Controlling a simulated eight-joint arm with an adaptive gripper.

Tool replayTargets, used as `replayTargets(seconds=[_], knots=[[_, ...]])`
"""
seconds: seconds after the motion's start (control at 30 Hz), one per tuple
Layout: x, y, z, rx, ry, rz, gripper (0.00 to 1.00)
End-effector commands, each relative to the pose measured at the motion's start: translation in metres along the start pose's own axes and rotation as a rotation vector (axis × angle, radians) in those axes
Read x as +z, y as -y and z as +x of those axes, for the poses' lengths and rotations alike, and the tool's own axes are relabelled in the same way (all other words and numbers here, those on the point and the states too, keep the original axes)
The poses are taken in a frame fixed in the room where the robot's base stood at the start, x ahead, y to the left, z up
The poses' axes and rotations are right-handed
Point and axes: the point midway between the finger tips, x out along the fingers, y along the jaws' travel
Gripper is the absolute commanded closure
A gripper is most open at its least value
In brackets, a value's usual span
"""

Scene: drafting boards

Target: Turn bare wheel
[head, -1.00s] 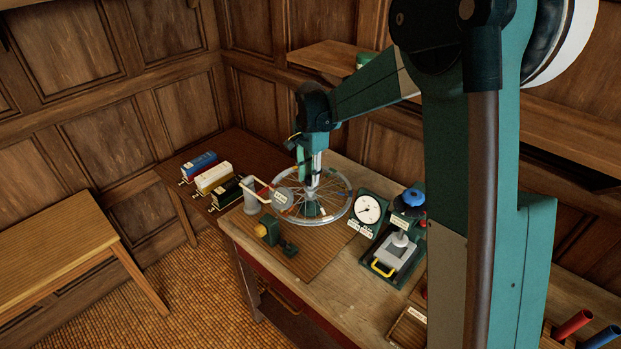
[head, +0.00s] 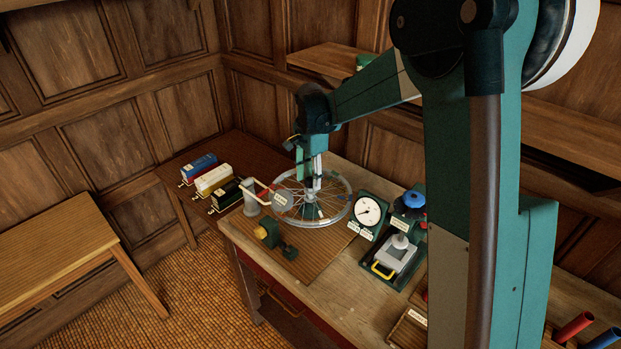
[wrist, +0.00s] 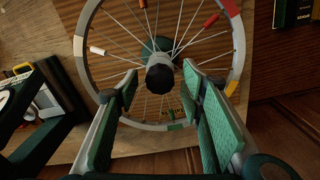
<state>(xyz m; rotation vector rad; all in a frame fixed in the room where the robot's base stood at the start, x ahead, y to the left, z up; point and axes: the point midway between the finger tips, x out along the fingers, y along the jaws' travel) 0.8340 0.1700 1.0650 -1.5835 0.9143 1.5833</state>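The bare spoked wheel (head: 347,207) lies flat on a stand at the far left of the bench. In the wrist view its pale rim (wrist: 82,50) carries red, white, orange and green marks, and coloured pieces sit on some spokes. Its dark hub cap (wrist: 160,76) is at the middle. My gripper (head: 313,186) points down over the hub. In the wrist view my gripper (wrist: 160,80) has its two green-padded fingers apart, with the hub cap showing between the tips. Gaps show on both sides, and I see no contact. Exact fingertip height is unclear.
A dial gauge (head: 367,211) and a press with a blue knob (head: 413,200) stand right of the wheel. A grey post (head: 251,203) with a bent arm and tag reaches the rim's left side. A green and yellow device (head: 268,234) stands in front.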

Motion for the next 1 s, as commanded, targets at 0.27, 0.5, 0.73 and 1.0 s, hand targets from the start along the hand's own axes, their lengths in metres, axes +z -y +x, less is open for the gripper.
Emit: replayTargets(seconds=[0.27, 0.5, 0.73, 1.0], knots=[[0.0, 0.0, -0.005, 0.0, 0.0, 0.0, 0.61], [0.0, 0.0, -0.029, 0.0, 0.0, 0.0, 0.61], [0.0, 0.0, -0.064, 0.0, 0.0, 0.0, 0.61], [0.0, 0.0, -0.103, 0.0, 0.0, 0.0, 0.61]])
